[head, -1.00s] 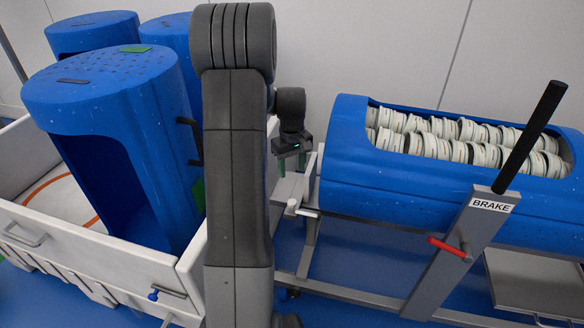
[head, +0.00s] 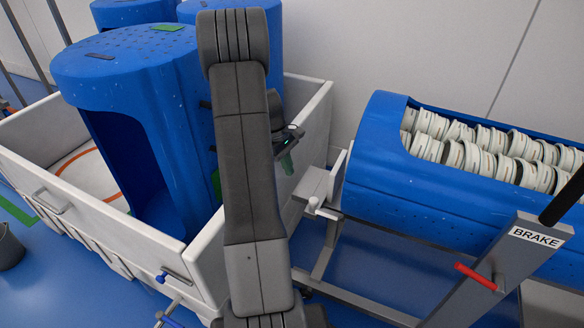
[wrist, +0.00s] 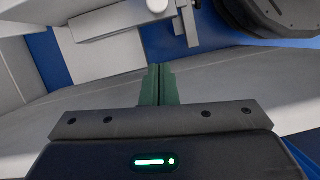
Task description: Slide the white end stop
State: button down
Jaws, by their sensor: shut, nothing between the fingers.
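The white end stop (head: 341,164) appears to be the pale upright piece at the left end of the blue tub lying on the carrier. A small white knob (head: 313,203) sits below and left of it. In the wrist view, a pale bar with a round white knob (wrist: 157,5) shows at the top, beyond the fingers. My gripper (head: 287,163) is left of the end stop and apart from it, near the white bin's right wall. Its green fingers are pressed together in the wrist view (wrist: 158,85), with nothing between them.
A white bin (head: 130,240) on the left holds upright blue tubs (head: 150,75). The lying blue tub (head: 420,190) holds rows of white discs (head: 480,150). A BRAKE post (head: 505,270) with a red handle (head: 475,276) stands at right. Blue floor shows between.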

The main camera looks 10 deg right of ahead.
aim_at(316, 199)
jog(key=shift+s+d+f+b, duration=0.55)
jog(key=shift+s+d+f, duration=0.2)
jog(key=shift+f, duration=0.4)
jog(key=shift+s+d+f+b, duration=0.5)
jog(key=shift+s+d+f, duration=0.2)
jog(key=shift+f, duration=0.4)
jog(key=shift+s+d+f+b, duration=0.55)
jog(key=shift+s+d+f, duration=0.15)
jog(key=shift+f, duration=0.45)
jog(key=s+d, duration=0.1)
jog(key=d, duration=0.1)
jog(key=s+d+p, duration=0.1)
jog(key=shift+s+d, duration=0.15)
jog(key=shift+d, duration=0.2)
jog(key=shift+a, duration=0.1)
